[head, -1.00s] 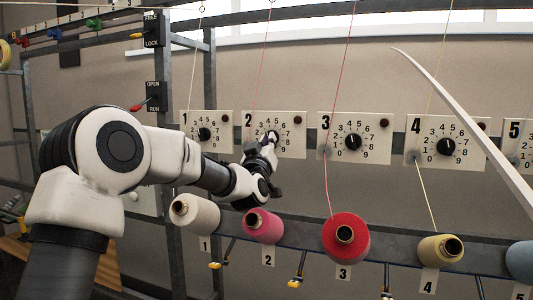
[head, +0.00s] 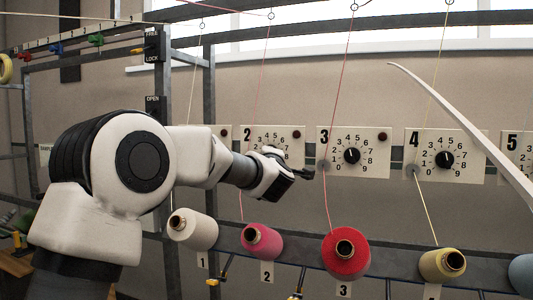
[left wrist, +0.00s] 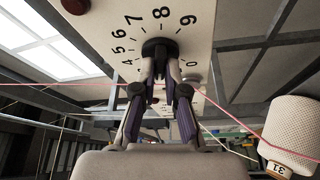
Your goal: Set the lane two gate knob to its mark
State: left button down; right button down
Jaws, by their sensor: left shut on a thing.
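The lane two panel (head: 288,134) is a white plate with a dial of numbers, partly covered by my left wrist in the head view. In the left wrist view its black knob (left wrist: 158,46) is between the tips of my left gripper (left wrist: 160,64), which is shut on it. The digits 4 to 9 show around the knob in that view. The knob's pointer is hidden, so its setting cannot be read. My right gripper is not in view.
The lane three panel (head: 372,138) and lane four panel (head: 470,142) stand to the right. Below hang a white spool (head: 196,230), a pink spool (head: 262,241) and a red spool (head: 346,253). A pink thread (left wrist: 55,86) runs close by the fingers.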

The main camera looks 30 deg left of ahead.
pick_arm(q)
jog(key=shift+a+r+n+g+h+p, duration=0.1)
jog(key=shift+r+n+g+h+p, duration=0.3)
jog(key=shift+n+p, duration=1.05)
jog(key=shift+d+r+n+g+h+p, duration=0.1)
jog(key=shift+n+g+h+p, duration=0.6)
jog(key=shift+n, duration=1.3)
jog(key=shift+a+r+n+g+h+p, duration=0.1)
jog(key=shift+r+n+g+h+p, duration=0.2)
jog(key=shift+n+h+p, duration=0.8)
jog(key=shift+n+y, duration=0.4)
jog(key=shift+n, duration=0.35)
jog(key=c, duration=1.4)
grip_release()
jog(key=shift+w+f, duration=0.1)
jog(key=shift+o, duration=0.9)
jog(key=shift+w+f, duration=0.15)
jog(key=shift+f, duration=0.1)
